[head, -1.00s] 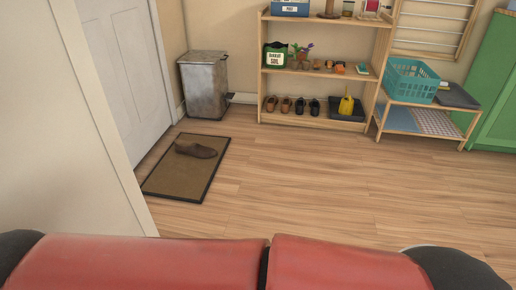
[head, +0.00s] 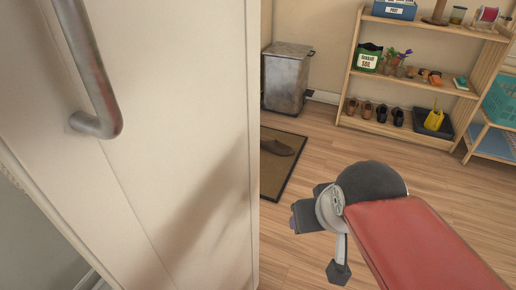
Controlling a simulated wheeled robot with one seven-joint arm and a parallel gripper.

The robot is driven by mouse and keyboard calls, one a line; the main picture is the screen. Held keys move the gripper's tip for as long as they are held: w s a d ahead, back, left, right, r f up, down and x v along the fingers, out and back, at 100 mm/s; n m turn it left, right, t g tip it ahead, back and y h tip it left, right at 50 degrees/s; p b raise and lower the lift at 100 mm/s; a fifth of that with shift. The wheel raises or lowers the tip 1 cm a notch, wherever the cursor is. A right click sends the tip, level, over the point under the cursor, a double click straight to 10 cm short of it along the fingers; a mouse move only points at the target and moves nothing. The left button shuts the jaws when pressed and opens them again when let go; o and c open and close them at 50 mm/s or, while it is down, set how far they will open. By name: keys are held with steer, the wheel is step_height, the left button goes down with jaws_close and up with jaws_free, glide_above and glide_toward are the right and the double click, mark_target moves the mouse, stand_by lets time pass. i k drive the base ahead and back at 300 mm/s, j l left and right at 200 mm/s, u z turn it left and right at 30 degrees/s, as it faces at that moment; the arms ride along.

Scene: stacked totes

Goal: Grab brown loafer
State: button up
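The mat's left part is hidden behind a tall white panel. My gripper (head: 306,219) shows at the end of my red arm, in the lower middle of the view. It is in front of the mat in the picture, well nearer to me than the loafer and apart from it. Its fingers are too small and turned too far to show whether they are open or shut. I see nothing held.
The white panel (head: 200,130) with a metal handle (head: 97,90) fills the left side, close to me. A metal bin (head: 288,80) stands behind the mat. A wooden shelf (head: 436,82) holds pots and several shoes. A teal basket (head: 500,100) stands at right. Floor before the shelf is clear.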

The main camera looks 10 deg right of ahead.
mark_target(269, 143)
steer(key=z, duration=0.2)
steer(key=i+l+z, duration=0.35)
steer(key=l, duration=0.2)
steer(key=i+l+z, duration=0.4)
steer(key=i+l+u, duration=0.2)
steer(key=i, duration=0.15)
steer(key=i+l+u, duration=0.15)
steer(key=i, duration=0.2)
steer(key=i+j+u, duration=0.1)
steer(key=u, duration=0.3)
steer(key=i+u, duration=0.5)
steer(key=u, duration=0.25)
steer(key=i+u, duration=0.2)
steer(key=u, duration=0.15)
steer(key=i+u, duration=0.4)
steer(key=i, duration=0.15)
